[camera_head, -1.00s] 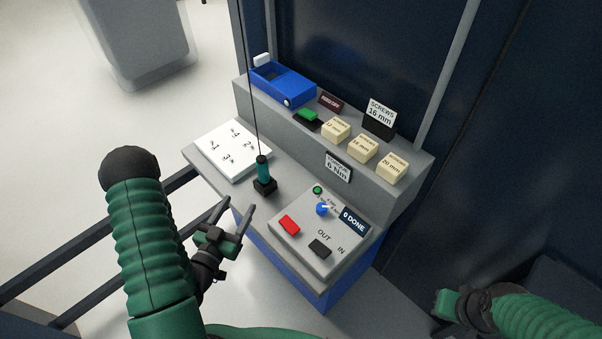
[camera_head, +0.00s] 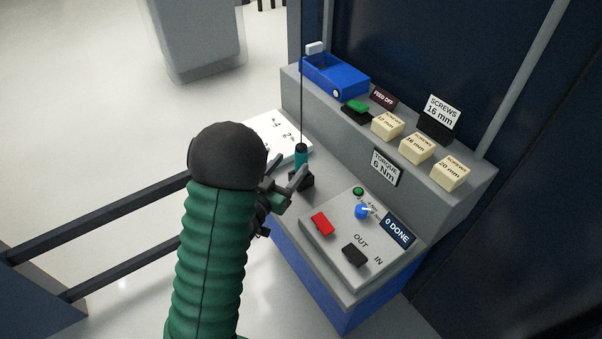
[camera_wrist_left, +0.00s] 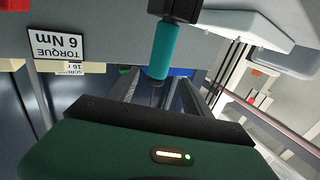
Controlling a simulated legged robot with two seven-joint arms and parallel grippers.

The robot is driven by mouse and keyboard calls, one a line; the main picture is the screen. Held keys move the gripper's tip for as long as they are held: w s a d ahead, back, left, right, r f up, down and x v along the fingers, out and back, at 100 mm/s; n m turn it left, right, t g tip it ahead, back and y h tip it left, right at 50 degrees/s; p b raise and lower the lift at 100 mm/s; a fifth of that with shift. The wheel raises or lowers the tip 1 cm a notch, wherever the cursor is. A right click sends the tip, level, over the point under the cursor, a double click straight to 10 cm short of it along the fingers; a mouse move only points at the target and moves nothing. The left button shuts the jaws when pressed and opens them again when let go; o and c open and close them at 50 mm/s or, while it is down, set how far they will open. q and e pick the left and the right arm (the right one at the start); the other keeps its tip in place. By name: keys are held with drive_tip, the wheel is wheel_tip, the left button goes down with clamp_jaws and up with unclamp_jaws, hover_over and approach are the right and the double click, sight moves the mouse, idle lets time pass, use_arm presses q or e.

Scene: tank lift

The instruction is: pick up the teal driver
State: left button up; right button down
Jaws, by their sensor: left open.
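The teal driver (camera_head: 301,158) stands upright in a black holder (camera_head: 301,179) on the grey bench, with a thin cord running up from it. My left gripper (camera_head: 285,172) is open, its fingers pointing at the driver from the near left side. In the left wrist view the teal driver (camera_wrist_left: 163,50) appears upside down, just beyond the open fingers of the left gripper (camera_wrist_left: 158,92). The driver does not look enclosed by them; a small gap or contact cannot be told. My right gripper is out of view.
A control panel (camera_head: 338,251) with red and black buttons is to the right. The raised ledge holds a blue bin (camera_head: 336,78) and cream screw boxes (camera_head: 417,148). A torque sign (camera_head: 384,167) fronts it.

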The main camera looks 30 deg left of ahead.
sight(298, 157)
use_arm(q)
drive_tip(key=w, duration=0.6)
drive_tip(key=shift+w+f, duration=0.15)
drive_tip(key=shift+w, duration=0.1)
drive_tip(key=shift+a, duration=0.1)
clamp_jaws()
